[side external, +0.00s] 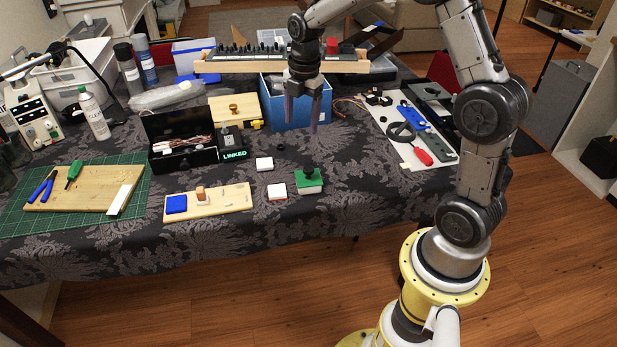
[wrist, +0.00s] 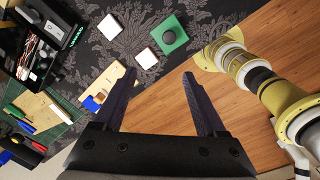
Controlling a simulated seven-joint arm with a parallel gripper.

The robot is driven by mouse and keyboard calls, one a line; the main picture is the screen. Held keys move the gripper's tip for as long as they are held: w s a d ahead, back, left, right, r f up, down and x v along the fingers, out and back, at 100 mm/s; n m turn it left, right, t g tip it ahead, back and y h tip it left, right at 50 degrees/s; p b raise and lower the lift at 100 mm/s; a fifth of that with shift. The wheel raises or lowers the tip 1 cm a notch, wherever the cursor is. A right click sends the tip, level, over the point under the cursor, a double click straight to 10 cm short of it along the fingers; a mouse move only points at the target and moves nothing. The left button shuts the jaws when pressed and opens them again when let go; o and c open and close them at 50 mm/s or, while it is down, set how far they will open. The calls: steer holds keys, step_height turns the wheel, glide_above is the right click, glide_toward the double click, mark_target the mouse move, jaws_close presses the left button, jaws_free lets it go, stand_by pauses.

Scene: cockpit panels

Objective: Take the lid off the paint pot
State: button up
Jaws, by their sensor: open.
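A small pale pot with a green square lid (side external: 309,181) and a dark round knob on top stands near the front of the cloth-covered table; I take it to be the paint pot. The lid sits on it. It also shows in the wrist view (wrist: 168,35), above and slightly right of the space between my fingers. My gripper (side external: 301,125) is open and empty, pointing down, above and behind the pot in the side view. My fingers also show in the wrist view (wrist: 158,75). Nothing is between them.
Two small white blocks (side external: 277,191) lie left of the pot. A wooden board (side external: 236,200) with a blue block is further left. A black open box (side external: 184,158) and a blue bin (side external: 284,112) stand behind. A white panel (side external: 392,133) with tools lies right.

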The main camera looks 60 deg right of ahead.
steer(key=g, duration=0.1)
glide_above(308, 168)
step_height(308, 168, down, 5)
steer(key=shift+m, duration=0.3)
steer(key=f, duration=0.6)
steer(key=shift+s+a+f, duration=0.2)
steer(key=shift+s+a, duration=0.1)
steer(key=shift+w+d+f, duration=0.1)
steer(key=shift+d+f, duration=0.1)
steer(key=shift+f, duration=1.4)
steer(key=shift+w+d+f, duration=0.1)
steer(key=shift+d+f, duration=0.05)
steer(key=shift+f, duration=1.4)
jaws_close()
